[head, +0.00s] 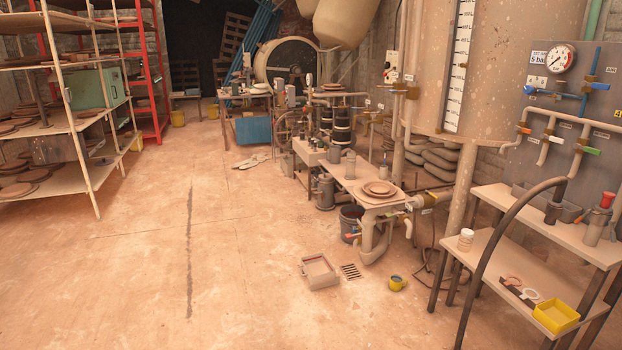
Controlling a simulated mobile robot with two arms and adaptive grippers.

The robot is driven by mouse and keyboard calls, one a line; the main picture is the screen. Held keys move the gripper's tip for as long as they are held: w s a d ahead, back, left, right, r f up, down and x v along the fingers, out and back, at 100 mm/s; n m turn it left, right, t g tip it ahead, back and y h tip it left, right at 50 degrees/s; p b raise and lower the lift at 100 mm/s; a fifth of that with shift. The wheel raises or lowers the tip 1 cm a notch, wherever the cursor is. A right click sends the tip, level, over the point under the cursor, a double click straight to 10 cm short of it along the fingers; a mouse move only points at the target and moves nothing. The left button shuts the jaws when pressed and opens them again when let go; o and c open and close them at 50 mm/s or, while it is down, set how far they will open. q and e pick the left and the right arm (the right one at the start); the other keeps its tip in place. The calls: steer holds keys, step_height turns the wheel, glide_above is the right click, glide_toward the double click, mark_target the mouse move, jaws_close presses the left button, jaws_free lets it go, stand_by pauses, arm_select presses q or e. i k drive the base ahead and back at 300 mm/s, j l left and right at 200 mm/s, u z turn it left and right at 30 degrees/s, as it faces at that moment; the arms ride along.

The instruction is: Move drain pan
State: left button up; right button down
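A shallow light-coloured rectangular pan (321,280), which looks like the drain pan, lies on the floor near the middle of the head view. Something small and reddish shows along its far inner side, too small to make out. A dark slotted floor grate (350,271) is just to the pan's right, apart from it. A yellow cup-like container (397,284) stands on the floor farther right. Neither of my grippers is in view.
A bench with pipes and stacked brown discs (379,189) stands behind the pan, with a dark bucket (350,222) below. A table (483,262) with a yellow tray (556,317) and a hanging dark hose is at right. Shelving (80,150) stands left. The floor left of the pan is clear.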

mark_target(317, 270)
steer(key=i, duration=2.1)
